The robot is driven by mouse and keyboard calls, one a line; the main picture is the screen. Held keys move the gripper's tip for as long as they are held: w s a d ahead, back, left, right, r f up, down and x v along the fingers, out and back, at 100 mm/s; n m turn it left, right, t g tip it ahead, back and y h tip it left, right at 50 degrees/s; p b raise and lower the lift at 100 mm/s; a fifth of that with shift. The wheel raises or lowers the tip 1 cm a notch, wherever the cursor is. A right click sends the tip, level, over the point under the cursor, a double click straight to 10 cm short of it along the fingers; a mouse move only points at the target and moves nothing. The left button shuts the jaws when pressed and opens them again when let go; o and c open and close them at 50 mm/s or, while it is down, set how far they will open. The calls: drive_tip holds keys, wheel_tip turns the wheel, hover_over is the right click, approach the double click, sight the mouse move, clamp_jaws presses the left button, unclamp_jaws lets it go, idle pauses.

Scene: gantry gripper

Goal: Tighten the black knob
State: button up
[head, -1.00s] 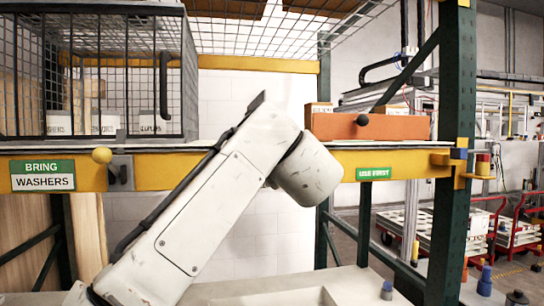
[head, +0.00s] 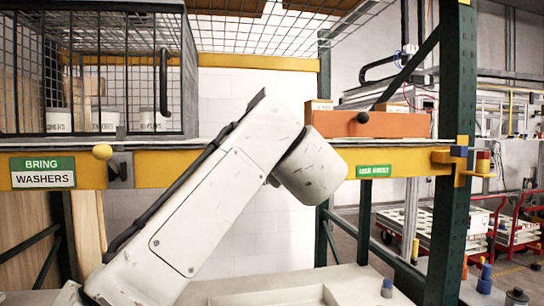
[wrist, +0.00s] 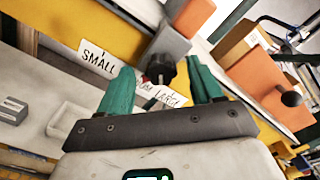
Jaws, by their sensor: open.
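A dark lobed knob (wrist: 160,68) shows in the wrist view, on the yellow beam beside an orange block. My gripper (wrist: 158,76) has two green fingers, set wide apart. The knob appears between the fingertips and nothing is held; I cannot tell how far the tips are from it. A round black ball knob (wrist: 291,99) sits on an orange drawer front at the right of the wrist view; it also shows in the head view (head: 362,118). My gripper is not visible in the head view, where my arm hides part of the yellow beam.
White labels reading "SMALL" (wrist: 96,58) and, partly hidden, another lie near the fingers. A black wire cage (head: 85,75) stands on the shelf at left. A yellow ball (head: 102,152) sticks out from the beam. A green post (head: 447,150) stands at right.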

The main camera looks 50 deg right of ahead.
drive_tip(key=b+v, duration=0.2)
drive_tip(key=v, duration=0.7)
drive_tip(key=shift+s+a, duration=0.2)
drive_tip(key=shift+s, duration=0.1)
